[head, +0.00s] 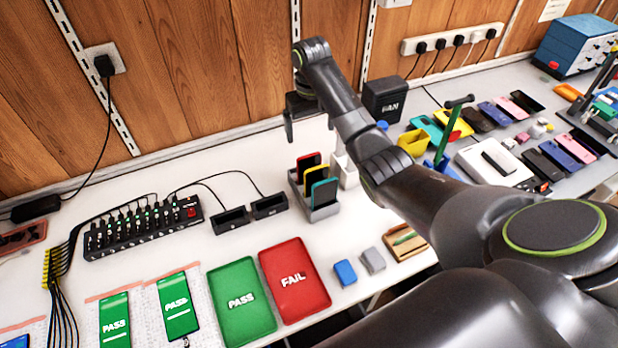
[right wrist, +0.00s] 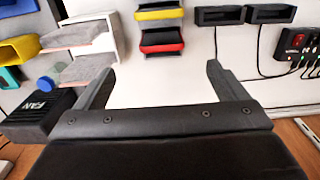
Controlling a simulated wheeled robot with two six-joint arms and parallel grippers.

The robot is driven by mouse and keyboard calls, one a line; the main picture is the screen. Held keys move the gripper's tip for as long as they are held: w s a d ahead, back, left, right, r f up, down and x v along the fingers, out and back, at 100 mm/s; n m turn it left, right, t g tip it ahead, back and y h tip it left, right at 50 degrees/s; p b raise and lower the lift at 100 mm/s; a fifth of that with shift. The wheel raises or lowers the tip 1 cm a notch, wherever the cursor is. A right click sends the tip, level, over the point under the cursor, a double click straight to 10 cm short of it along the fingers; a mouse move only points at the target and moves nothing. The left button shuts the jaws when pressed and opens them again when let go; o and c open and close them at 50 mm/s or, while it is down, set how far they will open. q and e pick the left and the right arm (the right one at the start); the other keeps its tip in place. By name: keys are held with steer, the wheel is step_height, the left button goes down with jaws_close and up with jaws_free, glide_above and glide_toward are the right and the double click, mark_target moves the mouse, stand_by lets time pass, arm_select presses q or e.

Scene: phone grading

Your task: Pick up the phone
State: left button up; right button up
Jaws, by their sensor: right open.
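A grey rack (head: 322,211) in the middle of the bench holds upright phones: a red-edged one (head: 308,161), a yellow one (head: 314,174) and a teal one (head: 324,192). In the right wrist view the yellow phone (right wrist: 158,14) and red phone (right wrist: 161,47) show at the top. My right gripper (head: 308,127) is open and empty near the back wall, behind the rack and apart from it. Its spread fingers also show in the right wrist view (right wrist: 161,72). Two more phones with green PASS screens (head: 178,306) (head: 114,320) lie at the front left. My left gripper is out of view.
A green PASS tray (head: 240,325) and red FAIL tray (head: 296,309) lie in front. A powered hub (head: 142,228) with cables and two black docks (head: 231,220) stand left of the rack. A black FAN box (head: 386,99) stands behind my arm. Several loose phones (head: 494,114) lie at right.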

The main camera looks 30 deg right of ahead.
steer(key=b, duration=0.4)
glide_above(310, 155)
step_height(310, 155, down, 5)
steer(key=shift+r, duration=0.1)
step_height(310, 155, down, 4)
steer(key=shift+r, duration=0.2)
steer(key=shift+f, duration=0.7)
step_height(310, 155, down, 4)
steer(key=shift+w+a+r+p, duration=0.1)
steer(key=shift+r+p, duration=0.1)
steer(key=shift+p, duration=0.2)
steer(key=shift+f, duration=0.45)
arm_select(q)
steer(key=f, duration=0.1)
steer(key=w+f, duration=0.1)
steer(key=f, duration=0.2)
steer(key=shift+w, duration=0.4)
arm_select(e)
steer(key=shift+r, duration=0.1)
steer(key=c, duration=1.2)
